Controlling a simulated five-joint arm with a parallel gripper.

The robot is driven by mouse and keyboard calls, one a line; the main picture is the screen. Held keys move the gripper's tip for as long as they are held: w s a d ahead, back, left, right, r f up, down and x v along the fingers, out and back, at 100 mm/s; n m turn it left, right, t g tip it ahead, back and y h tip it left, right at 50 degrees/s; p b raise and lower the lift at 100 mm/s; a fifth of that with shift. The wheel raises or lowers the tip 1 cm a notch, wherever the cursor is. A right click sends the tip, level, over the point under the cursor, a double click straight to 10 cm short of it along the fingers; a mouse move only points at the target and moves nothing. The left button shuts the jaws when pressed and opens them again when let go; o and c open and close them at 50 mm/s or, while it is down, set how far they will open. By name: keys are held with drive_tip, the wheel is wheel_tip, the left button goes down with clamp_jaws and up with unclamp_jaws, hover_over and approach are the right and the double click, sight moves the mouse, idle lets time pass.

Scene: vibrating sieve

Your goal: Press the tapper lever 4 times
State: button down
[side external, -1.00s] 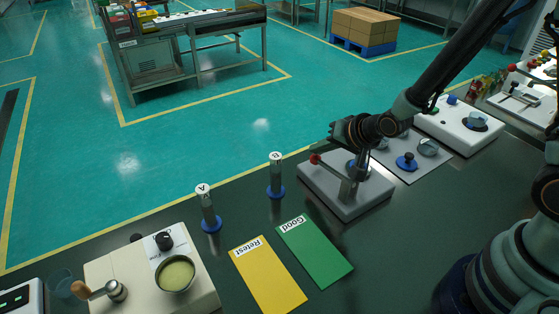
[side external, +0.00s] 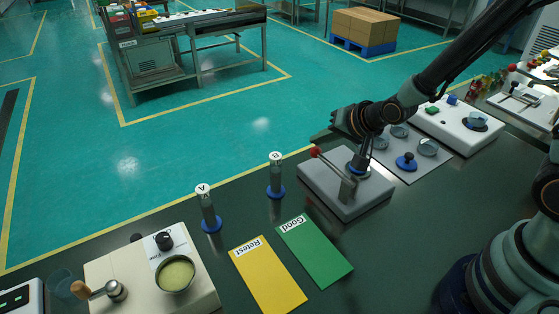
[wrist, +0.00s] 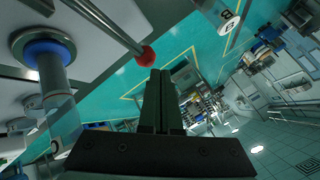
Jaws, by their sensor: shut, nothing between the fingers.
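The lever with a red ball end (side external: 315,151) rises at a slant from a grey box (side external: 345,195) on the bench; I take it as the tapper lever. My gripper (side external: 336,122) is shut and empty, above and slightly right of the red ball in the side view. In the wrist view the lever's rod runs down to the red ball (wrist: 146,56), which lies just past the shut fingertips (wrist: 160,72). A small gap shows in the side view; whether they touch is hard to tell.
Two labelled tubes, A (side external: 208,210) and B (side external: 276,178), stand left of the grey box. Yellow (side external: 267,275) and green (side external: 315,255) cards lie in front. A beige unit with a bowl (side external: 120,275) is at lower left. A grey plate with round dishes (side external: 412,165) lies to the right.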

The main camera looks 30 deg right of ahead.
drive_tip(key=shift+r, duration=0.35)
drive_tip(key=shift+r, duration=2.5)
idle(0.8)
wheel_tip(320, 180, up, 4)
drive_tip(key=shift+a+f, duration=0.1)
drive_tip(key=shift+f, duration=0.15)
idle(0.3)
drive_tip(key=shift+f, duration=4.3)
drive_tip(key=shift+f, duration=0.1)
